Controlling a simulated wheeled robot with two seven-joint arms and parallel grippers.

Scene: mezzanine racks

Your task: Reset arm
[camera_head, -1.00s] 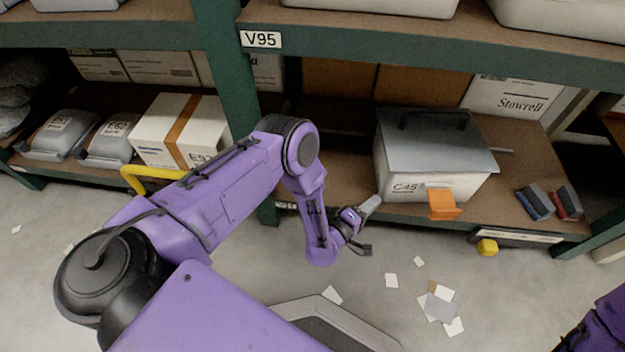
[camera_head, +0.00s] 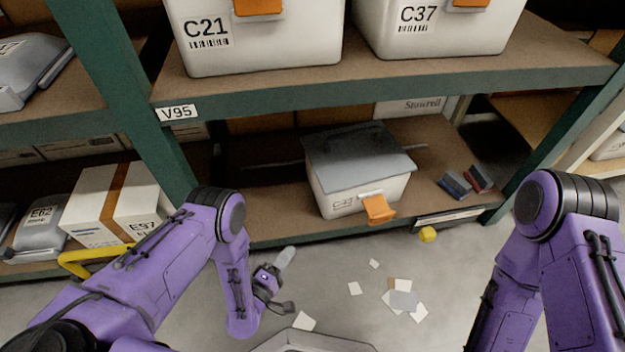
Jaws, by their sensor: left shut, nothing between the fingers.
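My left gripper (camera_head: 287,257) is at the end of the purple arm that comes in from the left. It is shut and empty, in front of the lower shelf's edge and above the floor. It is apart from the white bin (camera_head: 335,203) with a grey lid and an orange latch (camera_head: 379,209), which stands on the lower shelf to its right. My right arm (camera_head: 540,260) shows at the right edge, bent and pointing down. Its gripper is out of the picture.
Bins C21 (camera_head: 262,50) and C37 (camera_head: 440,32) stand on the upper shelf (camera_head: 400,78). A carton E97 (camera_head: 90,205) and grey bags (camera_head: 42,228) are at lower left, near a yellow rail (camera_head: 85,262).

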